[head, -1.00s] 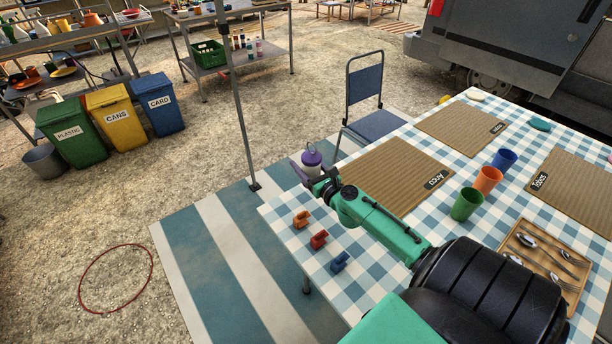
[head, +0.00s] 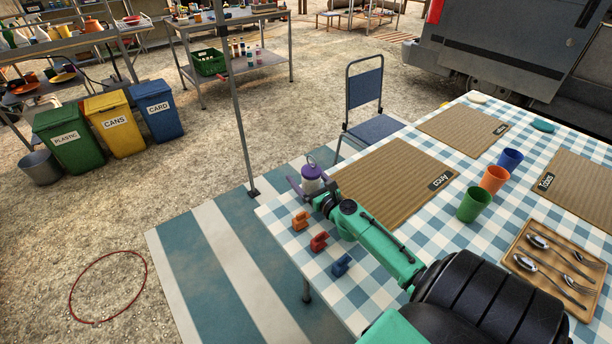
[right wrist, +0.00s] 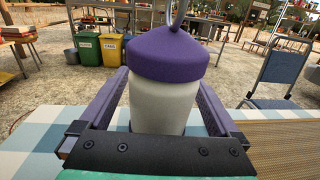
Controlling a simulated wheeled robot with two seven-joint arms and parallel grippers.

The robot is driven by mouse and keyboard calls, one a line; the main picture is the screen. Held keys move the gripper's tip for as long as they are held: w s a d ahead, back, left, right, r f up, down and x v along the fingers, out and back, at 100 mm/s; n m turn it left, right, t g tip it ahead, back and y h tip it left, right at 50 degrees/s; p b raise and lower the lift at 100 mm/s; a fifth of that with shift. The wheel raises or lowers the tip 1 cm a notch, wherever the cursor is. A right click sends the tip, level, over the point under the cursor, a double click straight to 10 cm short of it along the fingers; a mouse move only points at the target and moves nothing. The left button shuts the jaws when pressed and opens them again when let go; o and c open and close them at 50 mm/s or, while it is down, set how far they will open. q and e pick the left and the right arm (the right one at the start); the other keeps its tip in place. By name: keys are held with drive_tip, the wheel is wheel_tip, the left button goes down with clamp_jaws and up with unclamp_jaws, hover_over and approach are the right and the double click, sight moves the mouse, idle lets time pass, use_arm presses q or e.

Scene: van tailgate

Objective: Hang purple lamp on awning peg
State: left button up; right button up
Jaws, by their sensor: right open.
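The purple lamp (head: 311,181) has a purple cap, a pale body and a wire loop on top. The grey awning pole (head: 236,110) rises behind the lamp. I cannot make out a peg clearly on it. My left gripper is not in view.
Orange, red and blue clips (head: 318,242) lie at the table's left edge. A woven mat (head: 395,180) and green, orange and blue cups (head: 474,204) are to the right. A blue chair (head: 372,125) stands behind the table. Striped ground mat (head: 220,250) lies left of it.

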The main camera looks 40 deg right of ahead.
sight(316, 189)
drive_tip(key=shift+f, duration=0.15)
drive_tip(key=shift+s+f, duration=0.1)
drive_tip(key=shift+s, duration=0.2)
drive_tip(key=s+b, duration=0.1)
drive_tip(key=s, duration=0.2)
drive_tip(key=s+a+b, duration=0.1)
drive_tip(key=s, duration=0.3)
drive_tip(key=s+b, duration=0.1)
drive_tip(key=s, duration=0.3)
drive_tip(key=shift+a, duration=0.15)
drive_tip(key=shift+s+r, duration=0.15)
drive_tip(key=shift+r, duration=0.05)
